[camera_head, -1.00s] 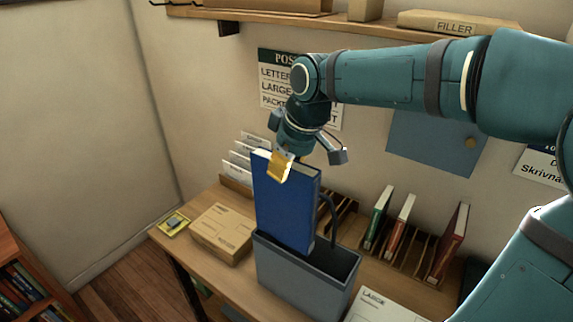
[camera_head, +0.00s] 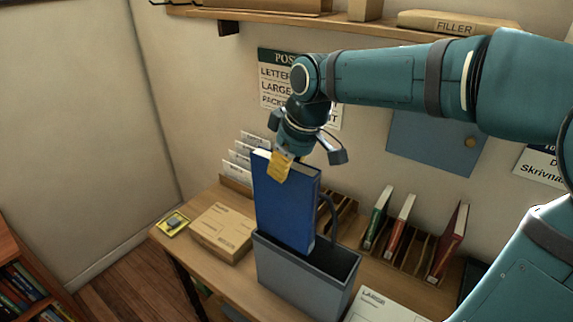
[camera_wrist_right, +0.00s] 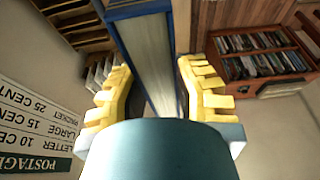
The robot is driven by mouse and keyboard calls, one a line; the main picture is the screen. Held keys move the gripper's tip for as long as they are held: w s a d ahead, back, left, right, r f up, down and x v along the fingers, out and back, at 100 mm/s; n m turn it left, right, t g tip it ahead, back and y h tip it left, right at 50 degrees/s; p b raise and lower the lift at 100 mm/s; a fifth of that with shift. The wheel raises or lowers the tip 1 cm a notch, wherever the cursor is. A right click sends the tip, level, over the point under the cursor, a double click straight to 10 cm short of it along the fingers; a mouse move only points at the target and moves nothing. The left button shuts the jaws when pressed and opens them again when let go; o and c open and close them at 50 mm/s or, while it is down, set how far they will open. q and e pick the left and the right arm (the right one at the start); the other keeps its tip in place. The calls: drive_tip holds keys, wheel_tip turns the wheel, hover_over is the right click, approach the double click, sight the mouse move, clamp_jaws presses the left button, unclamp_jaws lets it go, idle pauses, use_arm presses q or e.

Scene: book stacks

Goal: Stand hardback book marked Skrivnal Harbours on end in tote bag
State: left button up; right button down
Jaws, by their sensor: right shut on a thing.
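The blue hardback book (camera_head: 287,203) stands upright on end, with its lower end hidden behind the front wall of the grey tote bag (camera_head: 300,277). I cannot see whether it touches the bag's bottom. My right gripper (camera_head: 280,167) is shut on the top end of the book, its yellow finger lying against the cover. In the right wrist view the book (camera_wrist_right: 155,55) runs between the two yellow fingers, pages and blue cover edges showing. No title is readable on the book. My left gripper is not in view.
A cardboard parcel (camera_head: 222,232) lies left of the bag on the table. A slotted rack (camera_head: 407,262) with several books stands to the right. A wall shelf (camera_head: 290,17) hangs above.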

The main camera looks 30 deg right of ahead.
sight(286, 210)
drive_tip(key=shift+f, duration=0.15)
drive_tip(key=shift+f+b, duration=1.15)
drive_tip(key=shift+f, duration=0.15)
drive_tip(key=shift+f, duration=0.2)
drive_tip(key=shift+f+b, duration=1.1)
drive_tip(key=shift+f, duration=0.2)
drive_tip(key=shift+f, duration=0.15)
drive_tip(key=shift+f+b, duration=1.1)
drive_tip(key=shift+f, duration=0.3)
drive_tip(key=shift+f+b, duration=1.1)
drive_tip(key=shift+f, duration=0.35)
drive_tip(key=shift+f, duration=0.2)
